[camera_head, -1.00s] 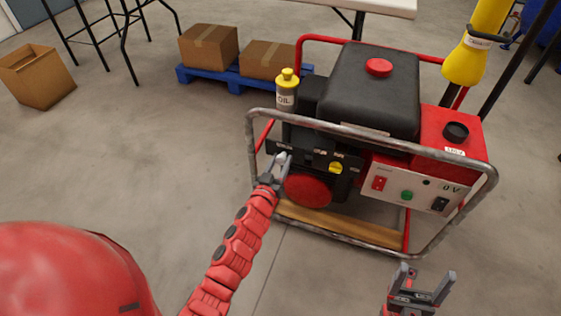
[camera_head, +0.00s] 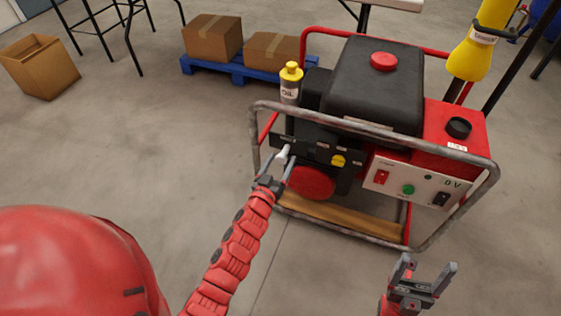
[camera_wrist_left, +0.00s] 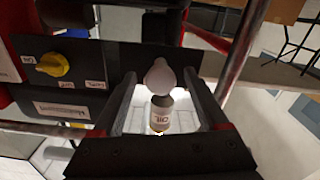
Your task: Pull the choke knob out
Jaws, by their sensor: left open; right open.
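The choke knob is a pale, rounded knob (camera_wrist_left: 160,74) on the generator's black front panel (camera_head: 318,150). In the head view it is a small light spot (camera_head: 283,151) at the panel's left end. My left gripper (camera_head: 280,165) is open in front of it. In the left wrist view, the fingers of this gripper (camera_wrist_left: 160,92) stand on either side of the knob, with gaps visible; I see no grip on it. My right gripper (camera_head: 429,264) is open and empty, low in front of the generator.
A grey tube frame (camera_head: 372,139) surrounds the generator, close to my left gripper. A yellow knob (camera_head: 338,160) sits right of the choke knob. An oil bottle (camera_head: 290,84) stands behind the panel. Clear floor (camera_head: 170,150) lies to the left.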

